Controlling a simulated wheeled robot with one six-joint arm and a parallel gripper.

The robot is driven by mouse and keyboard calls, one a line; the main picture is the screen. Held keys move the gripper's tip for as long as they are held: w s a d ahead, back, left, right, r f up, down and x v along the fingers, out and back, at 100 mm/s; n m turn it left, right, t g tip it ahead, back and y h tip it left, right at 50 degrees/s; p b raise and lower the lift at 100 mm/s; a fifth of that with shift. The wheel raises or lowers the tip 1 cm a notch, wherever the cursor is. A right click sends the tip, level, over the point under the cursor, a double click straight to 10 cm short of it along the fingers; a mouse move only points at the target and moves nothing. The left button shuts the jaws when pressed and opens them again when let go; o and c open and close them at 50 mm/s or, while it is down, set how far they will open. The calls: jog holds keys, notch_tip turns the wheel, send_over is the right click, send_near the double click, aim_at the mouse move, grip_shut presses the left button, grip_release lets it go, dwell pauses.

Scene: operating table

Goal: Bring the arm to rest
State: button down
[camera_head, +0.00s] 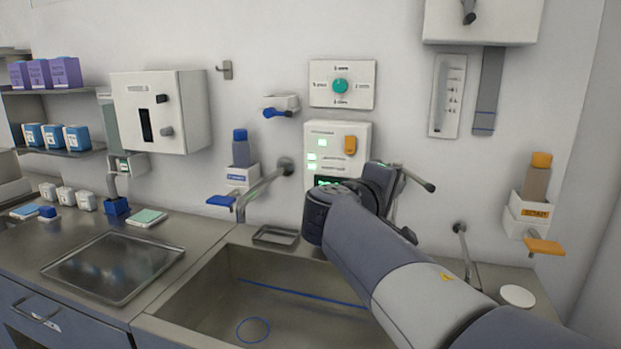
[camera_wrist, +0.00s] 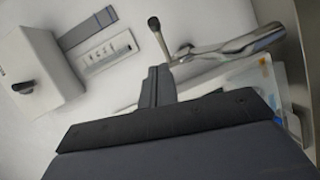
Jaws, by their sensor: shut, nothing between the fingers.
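My arm reaches in from the lower right in the head view, over the sink, and its wrist is bent up in front of the wall. My gripper (camera_wrist: 158,74) shows in the wrist view as a narrow grey shape beyond the dark wrist body. Its fingers are together and nothing is held. In the head view the gripper is mostly hidden behind my wrist and hard to make out. A thin lever (camera_wrist: 160,38) with a dark tip stands just beyond the fingers in the wrist view. I cannot tell whether they touch.
The steel sink (camera_head: 205,300) lies below my arm, with a tray (camera_head: 112,268) on the counter to its left. A control panel (camera_head: 322,150) is partly behind my wrist. A tap (camera_head: 263,187) sticks out left of it. An orange-lever soap dispenser (camera_head: 530,213) hangs at right.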

aim_at(418, 179)
jog(key=p+x, duration=0.1)
jog(key=x, duration=0.7)
jog(key=shift+w+d, duration=0.1)
jog(key=shift+d, duration=0.2)
jog(key=shift+w+a+r+p, duration=0.1)
jog(key=shift+w+a+p, duration=0.2)
jog(key=shift+a+p, duration=0.6)
jog(key=a+m+g+h+p, duration=0.1)
jog(key=p, duration=0.1)
jog(key=a+m+g+h+p, duration=0.1)
jog(key=p, duration=0.1)
jog(key=shift+w+a+h, duration=0.15)
jog(key=shift+w+h, duration=0.15)
jog(key=shift+w, duration=0.05)
jog(key=s+a+r+m+g+h+p, duration=0.1)
jog(key=s+a+m+g, duration=0.1)
jog(key=a, duration=1.2)
jog(key=shift+s+a+r+m+g+h+p, duration=0.2)
jog(key=shift+a+r+m+g+h+p, duration=0.15)
jog(key=shift+g, duration=0.35)
jog(key=shift+d+f, duration=0.1)
jog(key=shift+d, duration=0.05)
